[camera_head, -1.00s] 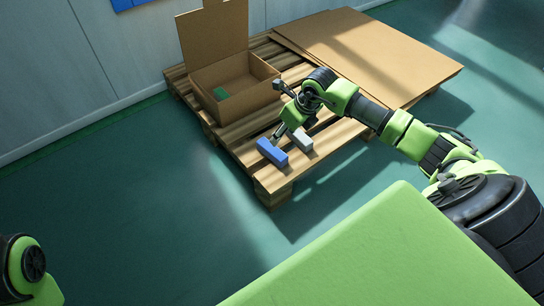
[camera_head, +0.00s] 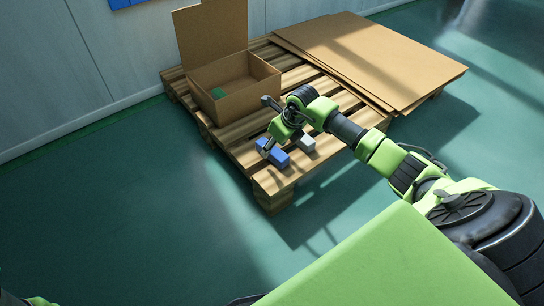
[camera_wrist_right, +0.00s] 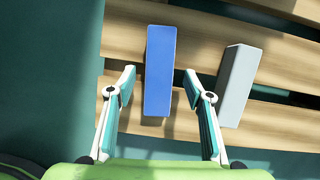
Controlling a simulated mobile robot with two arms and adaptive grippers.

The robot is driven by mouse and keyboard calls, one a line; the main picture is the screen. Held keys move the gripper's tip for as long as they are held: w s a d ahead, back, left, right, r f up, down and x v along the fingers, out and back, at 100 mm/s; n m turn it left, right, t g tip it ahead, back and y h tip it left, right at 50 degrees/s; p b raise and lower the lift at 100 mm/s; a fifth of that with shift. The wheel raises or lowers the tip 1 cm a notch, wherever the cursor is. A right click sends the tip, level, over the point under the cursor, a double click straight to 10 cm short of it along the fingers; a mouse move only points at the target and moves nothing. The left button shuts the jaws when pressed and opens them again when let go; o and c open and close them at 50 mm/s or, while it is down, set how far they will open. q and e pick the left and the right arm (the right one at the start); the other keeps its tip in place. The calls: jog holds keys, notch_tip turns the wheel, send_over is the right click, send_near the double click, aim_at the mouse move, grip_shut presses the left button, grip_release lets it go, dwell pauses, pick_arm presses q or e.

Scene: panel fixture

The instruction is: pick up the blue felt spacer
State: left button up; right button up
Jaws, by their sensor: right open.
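The blue felt spacer (camera_head: 277,156) is a long blue block lying on the near end of the wooden pallet. It also shows in the right wrist view (camera_wrist_right: 160,70), upright in the picture. My right gripper (camera_head: 270,147) is over the spacer in the head view and partly covers it. In the right wrist view my right gripper (camera_wrist_right: 162,85) is open, with one finger on each side of the spacer's near end and a gap on both sides. Nothing is between its pads except the spacer. My left gripper is not seen.
A light grey block (camera_head: 306,144) lies right of the spacer, close to the right finger in the wrist view (camera_wrist_right: 238,85). Flat cardboard sheets (camera_head: 375,55) lie behind.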

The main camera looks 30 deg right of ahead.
aim_at(273, 149)
jog(key=shift+b+x, duration=1)
jog(key=shift+x, duration=0.6)
jog(key=shift+r, duration=0.1)
jog(key=c, duration=0.9)
